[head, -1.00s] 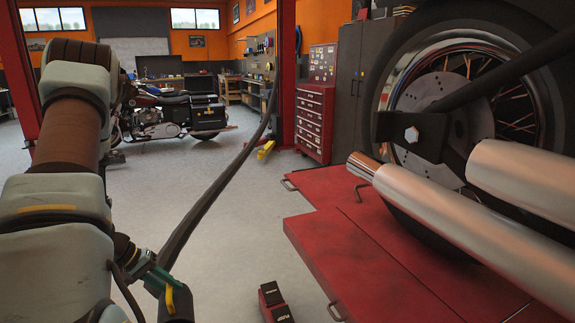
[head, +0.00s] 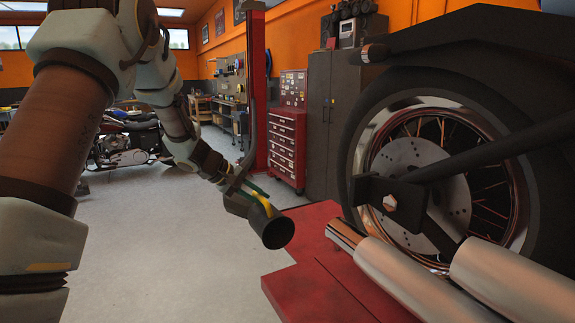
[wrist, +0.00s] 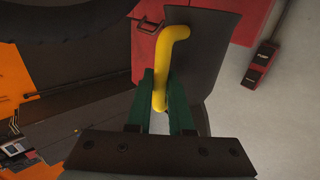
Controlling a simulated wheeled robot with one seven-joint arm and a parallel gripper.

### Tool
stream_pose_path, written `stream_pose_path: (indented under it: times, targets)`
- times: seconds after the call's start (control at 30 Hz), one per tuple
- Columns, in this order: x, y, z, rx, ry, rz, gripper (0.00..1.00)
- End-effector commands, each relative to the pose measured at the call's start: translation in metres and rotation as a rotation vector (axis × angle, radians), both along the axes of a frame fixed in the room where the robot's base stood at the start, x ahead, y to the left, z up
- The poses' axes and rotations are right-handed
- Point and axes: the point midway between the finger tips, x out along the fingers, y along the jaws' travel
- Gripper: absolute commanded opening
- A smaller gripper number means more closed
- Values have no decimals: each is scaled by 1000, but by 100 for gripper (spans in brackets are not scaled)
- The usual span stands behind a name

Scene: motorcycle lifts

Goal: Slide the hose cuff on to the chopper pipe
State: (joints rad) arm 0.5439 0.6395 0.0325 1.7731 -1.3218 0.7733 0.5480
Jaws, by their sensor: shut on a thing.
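The hose cuff (head: 274,230) is a dark, wide-mouthed cone with a yellow handle (head: 264,204), in the middle of the head view. My gripper (head: 252,190) is shut on this handle. In the wrist view the green fingers of my gripper (wrist: 163,88) stand on either side of the yellow handle (wrist: 175,35), with the grey cuff wall (wrist: 208,50) behind. The cuff's open mouth faces toward the camera and slightly right. The chopper's lower silver pipe (head: 400,278) has a coppery tip (head: 343,234), right of the cuff and apart from it.
A second silver pipe (head: 510,280) lies beside the first, below the rear wheel (head: 410,160). The red lift deck (head: 300,262) is under them. The dark hose (head: 253,120) hangs down to the cuff.

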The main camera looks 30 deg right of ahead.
Motion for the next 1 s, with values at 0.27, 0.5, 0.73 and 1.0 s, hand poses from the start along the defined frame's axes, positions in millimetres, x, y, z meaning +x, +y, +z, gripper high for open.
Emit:
stream_pose_path:
  times: [0.27,0.5,0.73,1.0]
  targets:
    - [-35,-63,64,-37,-1,-20,0]
    - [-45,-72,72,-42,1,-21,0]
    - [-59,-71,71,-42,-1,-22,0]
    - [-79,-70,71,-42,-1,-22,0]
